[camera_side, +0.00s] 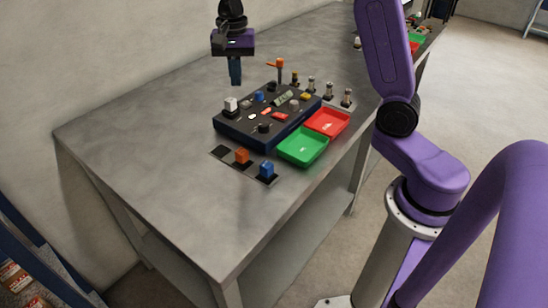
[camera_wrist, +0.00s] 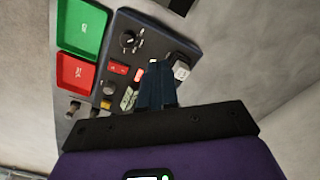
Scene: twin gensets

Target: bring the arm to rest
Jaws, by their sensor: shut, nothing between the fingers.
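My gripper (camera_side: 235,80) hangs above the table at the back left of the dark control panel (camera_side: 262,140) in the side view. Its fingers point down, are shut together and hold nothing. It is clear of the panel and touches nothing that I can see. In the wrist view, my gripper (camera_wrist: 158,70) shows as dark closed fingers in front of the panel (camera_wrist: 160,35), and they hide part of it. The panel carries several knobs, buttons and switches, with a white block-like switch (camera_side: 231,104) at its left corner.
A green tray (camera_side: 303,158) and a red tray (camera_side: 343,131) sit beside the panel. An orange block (camera_side: 242,156) and a blue block (camera_side: 266,170) stand on dark pads in front. Several small posts (camera_side: 329,90) and an orange-handled lever (camera_side: 278,66) stand behind. The table's left (camera_side: 150,140) is bare.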

